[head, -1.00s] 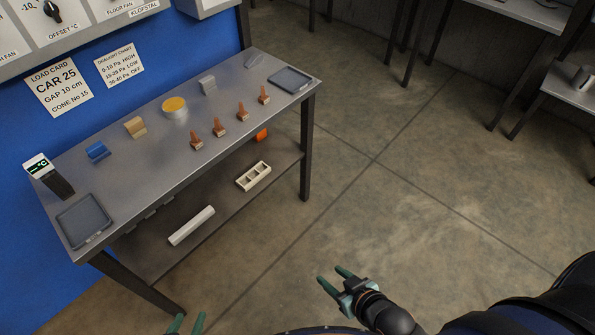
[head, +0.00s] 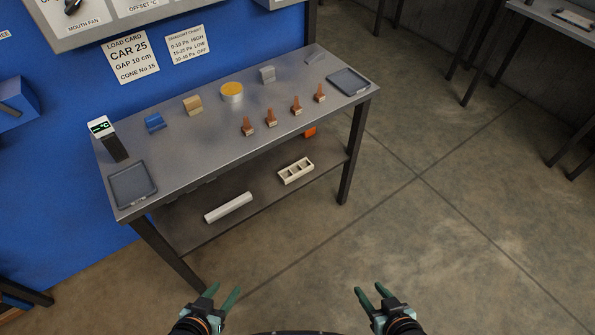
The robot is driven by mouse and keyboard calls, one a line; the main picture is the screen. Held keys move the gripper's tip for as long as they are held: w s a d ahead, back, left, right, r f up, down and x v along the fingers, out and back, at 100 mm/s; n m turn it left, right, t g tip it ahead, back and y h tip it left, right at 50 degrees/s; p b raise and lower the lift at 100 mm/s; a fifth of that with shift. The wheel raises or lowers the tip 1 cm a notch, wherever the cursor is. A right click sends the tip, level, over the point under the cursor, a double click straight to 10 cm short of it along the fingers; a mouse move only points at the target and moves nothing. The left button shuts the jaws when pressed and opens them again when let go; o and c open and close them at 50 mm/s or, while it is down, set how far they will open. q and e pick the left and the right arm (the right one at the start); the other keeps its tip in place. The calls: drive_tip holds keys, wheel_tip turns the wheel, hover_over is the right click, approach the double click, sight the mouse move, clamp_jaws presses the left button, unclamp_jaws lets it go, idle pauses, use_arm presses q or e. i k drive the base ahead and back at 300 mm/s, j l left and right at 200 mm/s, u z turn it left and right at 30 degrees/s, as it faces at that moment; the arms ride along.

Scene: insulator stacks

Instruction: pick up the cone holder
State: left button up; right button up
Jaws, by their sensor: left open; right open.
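Which one the task means I cannot tell. My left gripper (head: 225,292) is open and empty at the bottom of the head view, low in front of the table. My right gripper (head: 369,291) is open and empty to its right. Both are well apart from the cone holders.
The metal table (head: 200,150) also bears a left tray (head: 132,185), a right tray (head: 348,81), a display device (head: 105,135), a blue block (head: 154,122), a tan block (head: 193,105) and a yellow-topped tin (head: 232,92). A white tube (head: 229,207) and compartmented box (head: 296,171) lie on its lower shelf.

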sight(292, 172)
drive_tip(key=i+l+u, duration=0.65)
drive_tip(key=l+u, duration=0.15)
drive_tip(key=l, duration=0.15)
